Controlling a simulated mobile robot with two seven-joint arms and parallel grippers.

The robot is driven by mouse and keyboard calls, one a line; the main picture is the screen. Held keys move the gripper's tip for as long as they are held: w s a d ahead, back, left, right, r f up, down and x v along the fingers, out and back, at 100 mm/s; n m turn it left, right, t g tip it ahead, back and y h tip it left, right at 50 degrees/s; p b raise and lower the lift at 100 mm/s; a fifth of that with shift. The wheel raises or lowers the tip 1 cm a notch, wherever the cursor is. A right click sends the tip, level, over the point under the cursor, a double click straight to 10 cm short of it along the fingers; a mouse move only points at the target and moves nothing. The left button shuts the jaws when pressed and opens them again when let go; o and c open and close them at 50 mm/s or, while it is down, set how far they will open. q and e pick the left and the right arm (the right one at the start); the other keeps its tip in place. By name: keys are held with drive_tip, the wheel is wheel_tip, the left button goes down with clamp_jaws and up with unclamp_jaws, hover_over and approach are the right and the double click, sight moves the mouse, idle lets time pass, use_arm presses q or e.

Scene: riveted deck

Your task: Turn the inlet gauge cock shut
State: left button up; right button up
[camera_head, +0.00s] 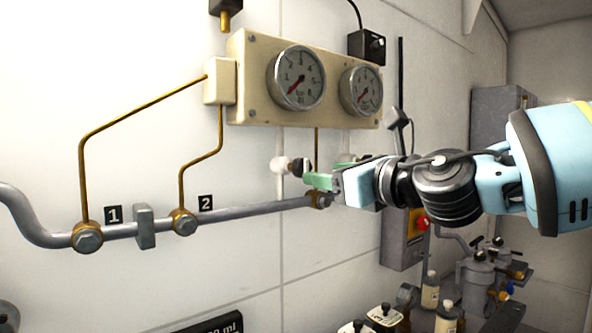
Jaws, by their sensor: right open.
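Two round dial gauges, a left one (296,78) and a right one (361,91), sit on a cream panel (258,105) on the wall. Below them, a small white fitting with a dark end (284,165) shows just left of my right gripper (324,171). I see no label on it, so I cannot tell whether it is the inlet gauge cock. My right gripper is open, its green fingertips close to the dark end; contact is unclear. The gripper hides part of the wall and pipe behind it. My left gripper is not in view.
A grey pipe (252,209) runs along the wall with brass fittings by tags 1 (113,215) and 2 (205,203). Thin brass tubes rise from it. A box with a red button (422,223) hangs below my right arm. Bottles and canisters (478,275) stand lower right.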

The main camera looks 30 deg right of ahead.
sight(307, 169)
drive_tip(key=shift+s+a+r, duration=0.1)
drive_tip(key=shift+a+r, duration=0.05)
drive_tip(key=shift+r, duration=0.1)
drive_tip(key=w, duration=0.5)
drive_tip(key=shift+w+a+f, duration=0.1)
drive_tip(key=shift+w+a, duration=0.1)
drive_tip(key=shift+w, duration=0.15)
drive_tip(key=shift+w+a, duration=0.1)
drive_tip(key=shift+w, duration=0.95)
drive_tip(key=c, duration=1)
